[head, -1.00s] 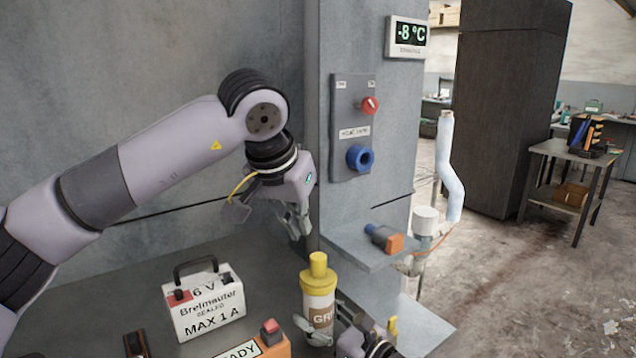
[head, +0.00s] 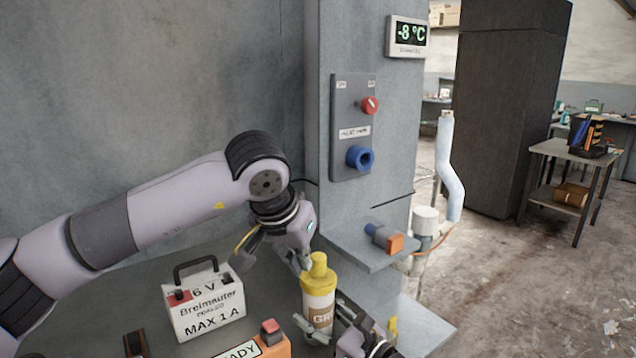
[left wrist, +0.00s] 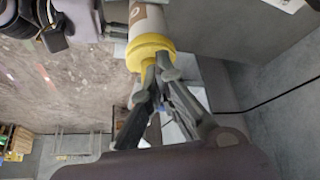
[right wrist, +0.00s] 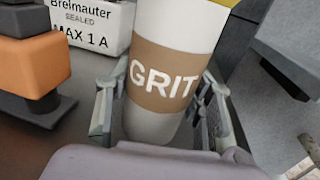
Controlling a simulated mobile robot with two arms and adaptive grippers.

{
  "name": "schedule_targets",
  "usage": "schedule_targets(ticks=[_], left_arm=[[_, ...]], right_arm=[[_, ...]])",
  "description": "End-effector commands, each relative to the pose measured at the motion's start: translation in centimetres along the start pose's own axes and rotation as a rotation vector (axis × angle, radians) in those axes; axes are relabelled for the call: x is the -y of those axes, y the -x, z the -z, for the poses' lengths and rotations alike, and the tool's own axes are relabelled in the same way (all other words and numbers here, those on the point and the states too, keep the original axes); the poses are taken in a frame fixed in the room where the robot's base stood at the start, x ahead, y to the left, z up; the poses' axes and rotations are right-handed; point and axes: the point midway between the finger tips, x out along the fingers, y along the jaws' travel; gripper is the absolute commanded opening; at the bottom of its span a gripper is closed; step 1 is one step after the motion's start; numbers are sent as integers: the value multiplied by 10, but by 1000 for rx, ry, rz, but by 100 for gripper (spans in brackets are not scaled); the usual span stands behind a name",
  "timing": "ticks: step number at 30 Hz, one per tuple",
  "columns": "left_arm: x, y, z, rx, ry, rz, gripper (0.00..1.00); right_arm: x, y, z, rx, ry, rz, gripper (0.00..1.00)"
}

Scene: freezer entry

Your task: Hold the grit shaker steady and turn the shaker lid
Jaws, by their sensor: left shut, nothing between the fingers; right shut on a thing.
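The grit shaker (head: 318,308) stands upright at the table's right edge, white with a brown band; its GRIT label (right wrist: 163,78) shows in the right wrist view. Its yellow shaker lid (head: 319,273) is on top. My right gripper (head: 320,322) is shut around the shaker's body, one finger on each side in the right wrist view. My left gripper (head: 303,264) is shut and empty beside the lid's knob. In the left wrist view its closed fingertips (left wrist: 157,71) overlap the lid (left wrist: 149,47); I cannot tell whether they touch it.
A white battery box (head: 205,303) with a dark handle stands left of the shaker. An orange box with a red button (head: 271,332) sits in front. A wall panel with a red knob (head: 370,105) and a small shelf (head: 352,247) stand behind to the right.

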Motion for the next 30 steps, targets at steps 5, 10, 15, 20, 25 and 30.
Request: schedule_targets(ticks=[5,10,15,20,25,30], left_arm=[[0,0,0,0,0,0,0],[-1,-1,2,0,0,0,0],[-2,-1,3,0,-1,0,0],[-3,-2,5,0,-1,0,0],[-4,-3,6,0,-1,0,0],[-4,-3,7,-1,0,0,0]], right_arm=[[0,0,0,0,-1,0,0],[0,0,0,0,-1,0,0],[0,0,0,0,-1,0,0],[0,0,0,0,-1,0,0],[0,0,0,0,0,-1,0],[-1,0,0,0,1,-1,0]])
